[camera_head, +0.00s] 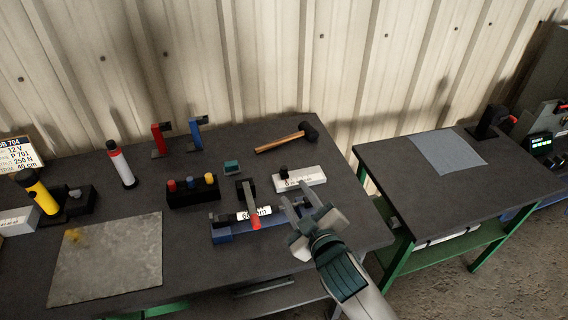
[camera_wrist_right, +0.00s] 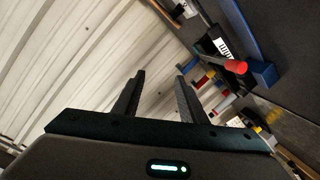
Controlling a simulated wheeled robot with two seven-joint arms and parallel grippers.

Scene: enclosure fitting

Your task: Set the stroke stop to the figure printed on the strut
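My right gripper (camera_head: 297,208) hangs over the front right part of the left bench; its fingers are apart and empty, also in the right wrist view (camera_wrist_right: 160,88). A blue fixture (camera_head: 226,236) lies left of it, with a dark bar, a red tip (camera_head: 256,224) and a white label (camera_head: 262,211) whose print is only partly legible. The red tip also shows in the right wrist view (camera_wrist_right: 236,67). A white block (camera_head: 308,178) with printed marks and a black knob (camera_head: 284,172) lies just behind the gripper. I cannot tell for sure which is the strut or stroke stop. My left gripper is out of view.
A placard (camera_head: 18,156) stands far left. A second bench (camera_head: 400,174) is right, past a gap.

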